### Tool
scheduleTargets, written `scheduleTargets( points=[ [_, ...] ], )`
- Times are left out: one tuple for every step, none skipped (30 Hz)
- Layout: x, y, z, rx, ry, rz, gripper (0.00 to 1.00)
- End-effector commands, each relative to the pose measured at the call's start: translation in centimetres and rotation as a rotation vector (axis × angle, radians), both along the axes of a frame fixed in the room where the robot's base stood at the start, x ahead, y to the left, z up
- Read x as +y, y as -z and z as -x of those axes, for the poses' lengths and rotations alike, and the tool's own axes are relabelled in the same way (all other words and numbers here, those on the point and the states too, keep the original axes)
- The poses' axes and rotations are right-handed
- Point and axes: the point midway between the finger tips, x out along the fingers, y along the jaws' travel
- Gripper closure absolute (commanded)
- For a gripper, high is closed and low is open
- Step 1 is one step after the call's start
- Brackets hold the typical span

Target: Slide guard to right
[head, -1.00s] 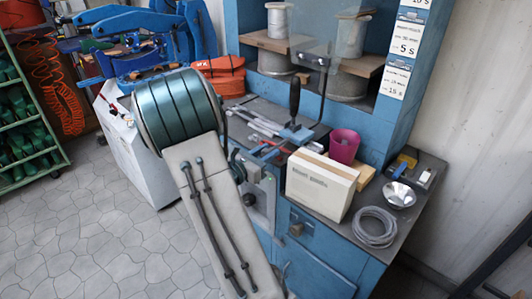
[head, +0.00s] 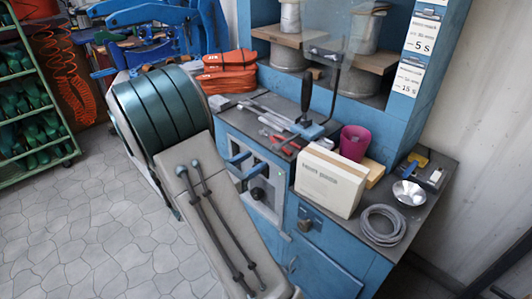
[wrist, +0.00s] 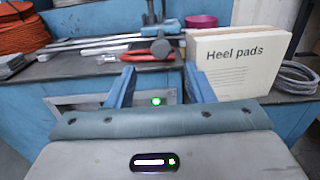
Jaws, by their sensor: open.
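The guard (head: 335,32) is a clear, see-through panel at the front of the blue machine's upper opening in the head view. A dark handle (head: 325,53) sits at its lower part. The panel's edges are faint, and it does not show in the wrist view. My gripper (wrist: 160,85) has two blue fingers spread apart with nothing between them. It is in front of the machine's front face, just below the worktop edge, and apart from the guard. Its fingers also show beside my arm in the head view.
A black upright lever (head: 306,93) stands on the worktop below the guard. A heel pads box (head: 329,181), pink cup (head: 354,142), metal bowl (head: 408,193) and coiled hose (head: 383,225) crowd the right side. Orange bundles (head: 227,72) and metal tools lie left.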

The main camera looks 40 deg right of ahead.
Motion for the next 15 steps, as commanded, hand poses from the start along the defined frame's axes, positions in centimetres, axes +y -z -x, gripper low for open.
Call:
scheduleTargets(
  points=[
    [1.1, 0.0, 0.0, 0.001, -0.005, 0.001, 0.52],
    [1.5, 0.0, 0.1, 0.001, -0.004, 0.000, 0.52],
    [2.1, 0.0, 0.1, 0.001, -0.004, 0.000, 0.52],
    [2.5, 0.0, 0.1, 0.000, -0.003, 0.000, 0.52],
    [2.8, 0.0, 0.2, 0.000, -0.003, 0.001, 0.52],
    [3.2, 0.0, 0.2, 0.000, -0.002, 0.001, 0.52],
    [3.4, 0.0, 0.3, 0.000, -0.001, 0.001, 0.52],
    [3.6, 0.0, 0.3, 0.000, -0.001, 0.000, 0.52],
    [3.8, 0.0, 0.3, 0.000, -0.002, 0.000, 0.52],
    [3.9, 0.0, 0.3, 0.000, -0.002, 0.000, 0.52],
    [4.0, 0.0, 0.3, 0.000, -0.001, 0.000, 0.52],
    [4.0, 0.0, 0.3, 0.000, -0.001, 0.000, 0.52],
    [4.1, 0.0, 0.3, 0.000, -0.001, 0.000, 0.52],
    [4.0, 0.0, 0.3, 0.000, 0.000, 0.000, 0.52],
    [4.0, 0.0, 0.3, 0.000, 0.000, 0.000, 0.52]
  ],
)
